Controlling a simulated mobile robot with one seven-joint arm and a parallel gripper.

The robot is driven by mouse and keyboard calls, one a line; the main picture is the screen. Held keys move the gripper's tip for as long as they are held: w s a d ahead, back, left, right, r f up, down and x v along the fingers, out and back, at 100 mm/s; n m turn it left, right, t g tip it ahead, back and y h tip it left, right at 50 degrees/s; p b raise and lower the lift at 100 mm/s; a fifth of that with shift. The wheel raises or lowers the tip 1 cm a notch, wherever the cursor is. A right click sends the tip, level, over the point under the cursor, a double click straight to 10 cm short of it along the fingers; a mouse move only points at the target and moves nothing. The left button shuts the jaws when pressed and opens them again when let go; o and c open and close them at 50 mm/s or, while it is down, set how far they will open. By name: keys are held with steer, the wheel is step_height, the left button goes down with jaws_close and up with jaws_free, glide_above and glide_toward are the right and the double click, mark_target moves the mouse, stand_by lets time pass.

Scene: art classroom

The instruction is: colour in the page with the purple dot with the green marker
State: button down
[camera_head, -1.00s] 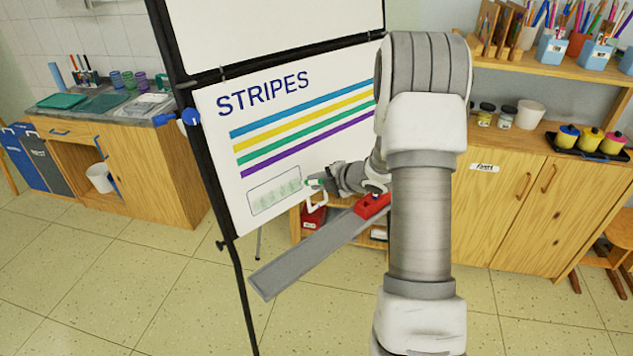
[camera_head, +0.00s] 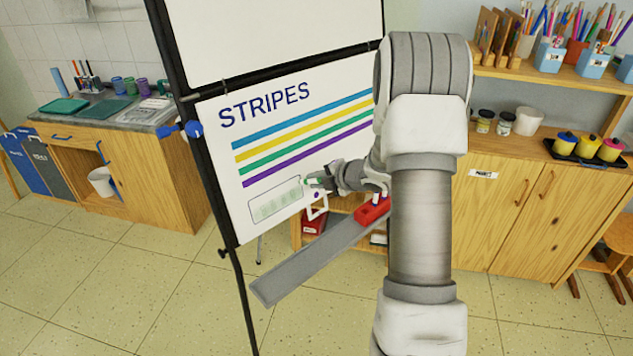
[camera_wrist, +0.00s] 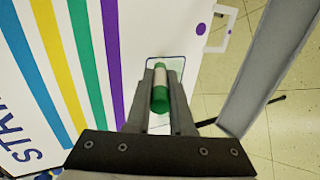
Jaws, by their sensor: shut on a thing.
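The STRIPES page (camera_head: 215,150) is a white sheet on a black-framed easel, with blue, yellow, green and purple stripes. A purple dot (camera_head: 317,195) is near its lower right corner; it also shows in the wrist view (camera_wrist: 201,28). An outlined box (camera_head: 275,201) low on the page holds pale green marks. My gripper (camera_head: 322,183) is at the box's upper right. It is shut on the green marker (camera_wrist: 160,92), which lies over the box in the wrist view. I cannot tell whether its tip touches the page; the gripper hides part of the box.
A grey ledge (camera_head: 300,268) juts out below the page, with a red holder (camera_head: 372,211) on it holding pale-topped items. A white loop (camera_head: 318,208) is by the page corner. Wooden cabinets stand right and left. The floor in front is clear.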

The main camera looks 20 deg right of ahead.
steer(key=shift+r, duration=0.1)
stand_by(0.3)
steer(key=shift+s+a+b, duration=0.15)
steer(key=shift+a+b, duration=0.4)
steer(key=shift+a, duration=0.4)
steer(key=shift+a, duration=0.15)
steer(key=shift+s+a+r+b, duration=0.1)
steer(key=shift+s+a+b, duration=0.15)
steer(key=shift+a, duration=0.2)
steer(key=shift+s+a+r+b, duration=0.1)
steer(key=shift+a+b, duration=0.2)
steer(key=shift+a, duration=0.15)
steer(key=shift+f, duration=0.1)
steer(key=shift+s+a+b, duration=0.3)
steer(key=shift+a+b, duration=0.25)
steer(key=shift+a, duration=0.15)
